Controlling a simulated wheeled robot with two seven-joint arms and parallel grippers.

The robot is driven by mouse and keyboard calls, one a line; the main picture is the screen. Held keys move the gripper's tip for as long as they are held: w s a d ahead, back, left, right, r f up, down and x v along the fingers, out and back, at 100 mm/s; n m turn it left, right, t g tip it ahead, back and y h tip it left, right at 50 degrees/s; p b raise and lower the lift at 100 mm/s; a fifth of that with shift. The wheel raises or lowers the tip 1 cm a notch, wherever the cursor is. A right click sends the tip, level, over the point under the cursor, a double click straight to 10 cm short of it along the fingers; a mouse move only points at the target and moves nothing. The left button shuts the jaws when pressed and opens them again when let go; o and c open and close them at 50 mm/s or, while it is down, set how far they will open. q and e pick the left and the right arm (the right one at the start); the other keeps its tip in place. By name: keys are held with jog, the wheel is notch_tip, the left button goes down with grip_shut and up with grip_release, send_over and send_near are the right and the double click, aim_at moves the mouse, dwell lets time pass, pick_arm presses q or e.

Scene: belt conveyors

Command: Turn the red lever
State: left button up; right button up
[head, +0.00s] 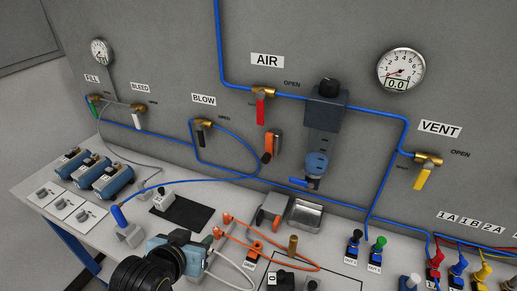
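The red lever (261,111) hangs straight down from a brass valve (264,91) on the blue air line, under the AIR sign (267,60) on the grey wall panel. It lies across the line's direction. An OPEN mark is printed to the right of the valve. My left gripper (190,243) is low in the head view, over the bench, well below and to the left of the lever and not touching it. Its fingertips are small and unclear, so I cannot tell how far apart they are. My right gripper is not in view.
Right of the lever are an orange-and-black handle (270,146) and a dark regulator with a blue bowl (317,163). A yellow lever (422,178), black lever (200,138) and white lever (137,121) hang elsewhere. Blue hose and orange leads (287,239) cross the bench area.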

pick_arm(q)
jog(key=w+d+r+t+h, duration=0.1)
jog(key=w+d+r+t, duration=0.25)
jog(key=w+r, duration=0.3)
jog(key=m+t+h, duration=0.2)
jog(key=t+h, duration=0.1)
send_near(260, 121)
jog(key=shift+g, duration=0.25)
jog(key=x, duration=1)
jog(key=shift+w+r+p, duration=0.2)
jog(key=shift+r+p, duration=0.1)
jog(key=shift+p, duration=0.05)
grip_shut()
